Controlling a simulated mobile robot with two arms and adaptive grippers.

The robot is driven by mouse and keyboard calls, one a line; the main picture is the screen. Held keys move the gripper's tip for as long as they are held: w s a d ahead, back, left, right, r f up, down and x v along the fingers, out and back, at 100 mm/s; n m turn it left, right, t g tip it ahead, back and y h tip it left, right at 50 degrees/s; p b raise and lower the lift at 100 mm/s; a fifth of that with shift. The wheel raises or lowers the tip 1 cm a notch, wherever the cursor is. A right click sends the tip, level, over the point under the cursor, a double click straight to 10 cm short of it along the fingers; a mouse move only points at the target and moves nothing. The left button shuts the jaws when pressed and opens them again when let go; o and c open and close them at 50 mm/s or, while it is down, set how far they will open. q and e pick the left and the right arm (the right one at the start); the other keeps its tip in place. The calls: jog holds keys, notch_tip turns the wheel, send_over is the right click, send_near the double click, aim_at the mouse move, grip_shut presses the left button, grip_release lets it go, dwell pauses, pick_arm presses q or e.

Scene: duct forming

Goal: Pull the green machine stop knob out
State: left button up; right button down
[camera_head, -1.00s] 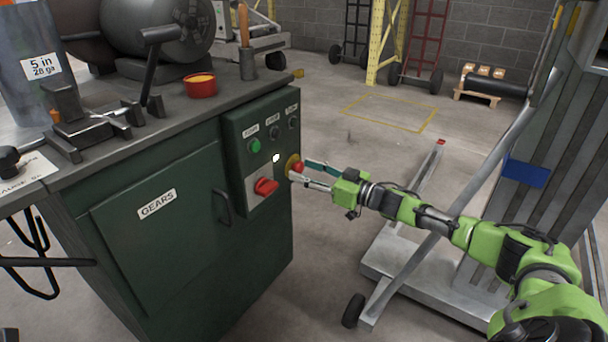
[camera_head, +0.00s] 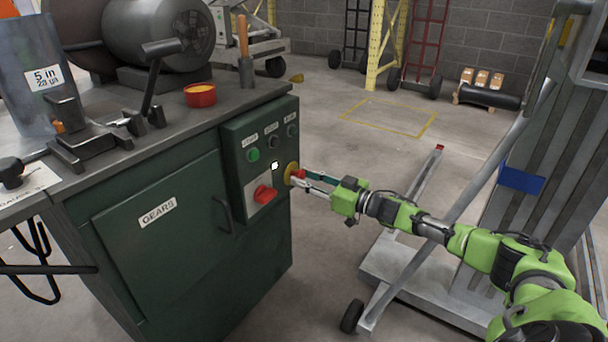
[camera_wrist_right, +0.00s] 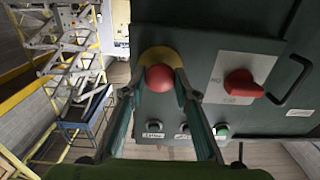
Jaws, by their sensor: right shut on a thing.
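The green machine (camera_head: 150,240) stands at left in the head view. Its stop knob (camera_head: 299,174) is a red mushroom head on a round yellow base, on the right edge of the control panel. My right gripper (camera_head: 300,178) reaches it from the right and is shut on it. In the right wrist view the red knob (camera_wrist_right: 160,78) sits between the two fingertips of the gripper (camera_wrist_right: 160,88), with the yellow base (camera_wrist_right: 160,57) behind it. Part of the knob is hidden by the fingers in the head view. My left gripper is not in view.
A red rotary switch (camera_head: 264,194) and a green button (camera_head: 253,154) are on the same panel, close to the knob. A red cup (camera_head: 200,94) and tools stand on the machine top. A grey wheeled lift (camera_head: 400,290) stands below and beside my right arm.

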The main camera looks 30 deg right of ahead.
jog(key=shift+f, duration=0.1)
jog(key=c, duration=1.7)
grip_release()
jog(key=shift+s, duration=0.1)
jog(key=shift+o, duration=0.6)
jog(key=shift+s+d, duration=0.1)
jog(key=shift+d, duration=0.05)
jog(key=shift+s, duration=0.1)
jog(key=v, duration=1.1)
jog(key=shift+s+d, duration=0.15)
jog(key=shift+s, duration=0.2)
